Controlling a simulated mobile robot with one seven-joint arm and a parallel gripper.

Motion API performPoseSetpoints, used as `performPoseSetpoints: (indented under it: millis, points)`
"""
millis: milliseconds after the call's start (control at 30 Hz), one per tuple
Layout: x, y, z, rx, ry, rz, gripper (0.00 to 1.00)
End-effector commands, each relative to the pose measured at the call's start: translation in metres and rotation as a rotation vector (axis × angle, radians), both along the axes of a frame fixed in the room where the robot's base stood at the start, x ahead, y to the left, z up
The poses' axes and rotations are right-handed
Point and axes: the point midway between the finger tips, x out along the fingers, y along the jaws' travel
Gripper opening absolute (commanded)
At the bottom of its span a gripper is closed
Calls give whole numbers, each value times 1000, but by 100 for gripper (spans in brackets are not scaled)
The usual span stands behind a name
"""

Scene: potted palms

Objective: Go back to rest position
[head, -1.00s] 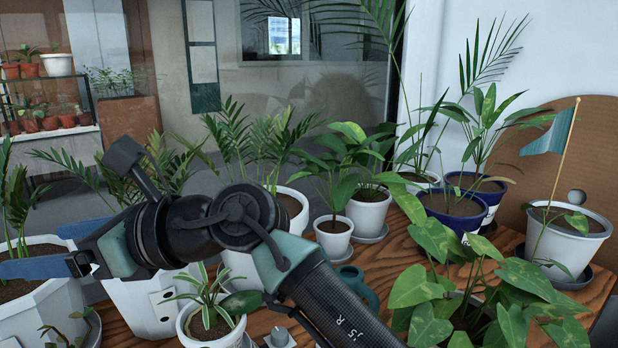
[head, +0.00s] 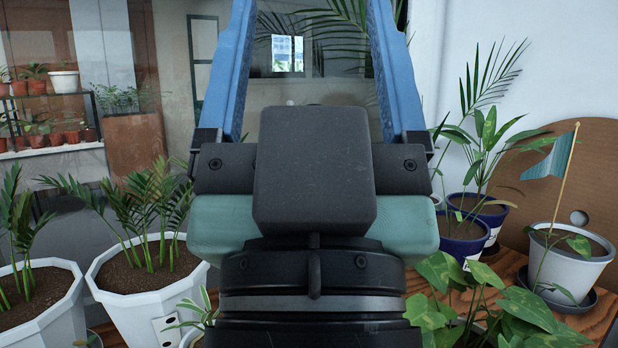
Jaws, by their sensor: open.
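My gripper (head: 312,75) is raised close in front of the head camera, in the middle of the view. Its two long blue fingers point up and away and stand wide apart. Nothing is held between them; the back wall and window show through the gap. The dark wrist and teal gripper body hide the middle of the table and several plants behind.
Large white pots (head: 150,300) with young palms stand at the left. At the right are blue pots (head: 465,240), a pale pot (head: 568,265) with a small teal flag (head: 552,160), and a leafy plant (head: 490,310) near the wooden table's front. A shelf (head: 50,130) stands behind.

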Motion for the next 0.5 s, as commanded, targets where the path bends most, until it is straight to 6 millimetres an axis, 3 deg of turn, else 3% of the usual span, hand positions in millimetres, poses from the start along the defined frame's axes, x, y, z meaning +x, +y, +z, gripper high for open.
performPoseSetpoints:
  millis: [33, 500]
  points:
    - [0, -1, 29, -1, -1, -3, 81]
    - [1, 0, 160, -5, -2, -7, 81]
